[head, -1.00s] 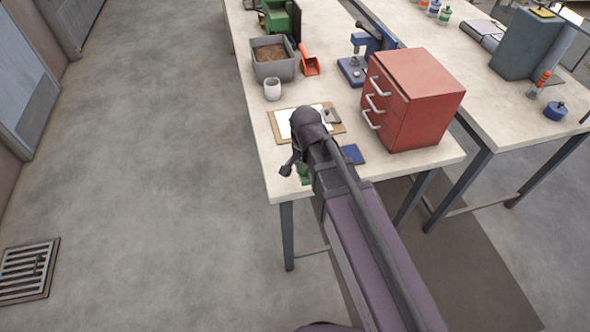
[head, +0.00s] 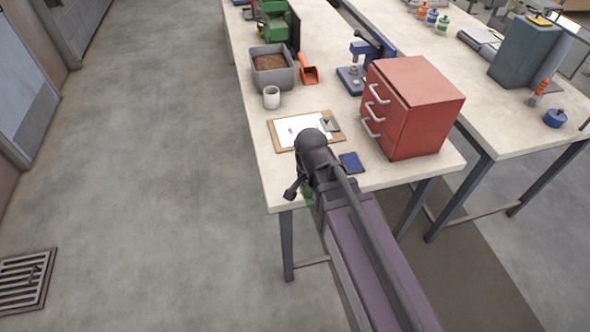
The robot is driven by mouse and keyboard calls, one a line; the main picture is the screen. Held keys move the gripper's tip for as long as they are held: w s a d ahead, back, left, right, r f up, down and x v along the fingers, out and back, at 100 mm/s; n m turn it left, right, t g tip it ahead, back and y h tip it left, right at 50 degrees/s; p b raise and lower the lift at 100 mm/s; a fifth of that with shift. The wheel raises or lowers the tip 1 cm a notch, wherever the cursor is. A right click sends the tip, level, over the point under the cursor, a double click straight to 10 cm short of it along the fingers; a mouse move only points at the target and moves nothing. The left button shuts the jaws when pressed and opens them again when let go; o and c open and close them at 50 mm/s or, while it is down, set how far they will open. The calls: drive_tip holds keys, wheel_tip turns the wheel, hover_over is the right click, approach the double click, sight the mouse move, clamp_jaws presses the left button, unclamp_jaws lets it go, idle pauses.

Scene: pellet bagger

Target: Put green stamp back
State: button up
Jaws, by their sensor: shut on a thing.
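My gripper (head: 299,194) is over the near left end of the workbench, its wrist and arm covering most of it. It is shut on the green stamp (head: 309,198), of which only a small green part shows beside my wrist. A clipboard with white paper (head: 282,141) lies just beyond my gripper, with a small blue mark on the paper. A dark blue pad (head: 352,162) lies right of my wrist. Several small colored-top items, including a green one (head: 443,24), stand on the far bench; I cannot tell whether they are stamps.
A red drawer cabinet (head: 415,100) stands close right of my arm. A white cup (head: 271,97), a grey bin of brown material (head: 272,77), an orange scoop (head: 309,75) and a blue device (head: 352,78) stand farther back. The bench's left edge is near my gripper.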

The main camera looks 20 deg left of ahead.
drive_tip(key=w+a, duration=0.2)
drive_tip(key=w, duration=0.1)
drive_tip(key=w+a, duration=0.3)
drive_tip(key=w+a+f+b, duration=0.1)
drive_tip(key=w+a, duration=0.1)
drive_tip(key=w, duration=0.2)
drive_tip(key=shift+a, duration=0.15)
drive_tip(key=shift+w+a+f, duration=0.1)
drive_tip(key=shift+w+a, duration=0.1)
drive_tip(key=shift+w, duration=0.05)
drive_tip(key=shift+w+a+f+b, duration=0.1)
drive_tip(key=shift+w+f+b, duration=0.05)
drive_tip(key=shift+f+b, duration=0.3)
drive_tip(key=shift+w+a+f+b, duration=0.1)
drive_tip(key=shift+f+b, duration=1.25)
drive_tip(key=shift+b, duration=0.05)
drive_tip(key=shift+f, duration=0.15)
drive_tip(key=o, duration=0.9)
